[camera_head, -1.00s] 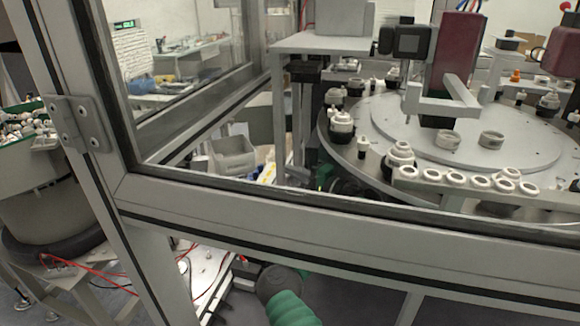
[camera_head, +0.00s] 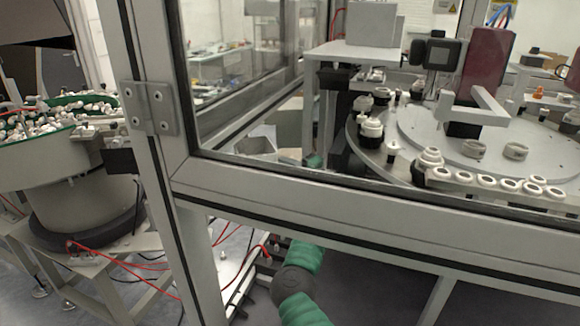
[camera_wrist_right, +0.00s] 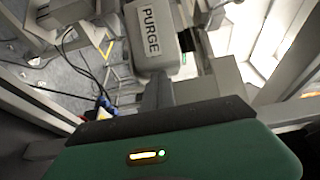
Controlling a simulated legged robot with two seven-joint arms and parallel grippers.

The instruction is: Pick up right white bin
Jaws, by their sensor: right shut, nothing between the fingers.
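A pale grey-white open bin (camera_head: 256,146) shows through the lower left of the cell window in the head view, partly hidden by the frame bar. In the right wrist view a pale bin-like box (camera_wrist_right: 150,38) labelled "PURGE" is just beyond my right gripper (camera_wrist_right: 159,88). I cannot tell whether these are the same bin. The dark fingers are shut and empty, pointing at the box's near side; whether they touch it is unclear. My green right arm passes below and behind the frame bar in the head view, where its fingers are hidden. My left gripper is not in view.
The metal cell frame (camera_head: 380,215) crosses in front of my right arm. A round turntable (camera_head: 400,140) with white cap parts stands at the right. A feeder bowl (camera_head: 50,150) stands left. Red cables and a dark cable (camera_wrist_right: 80,65) lie around the floor.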

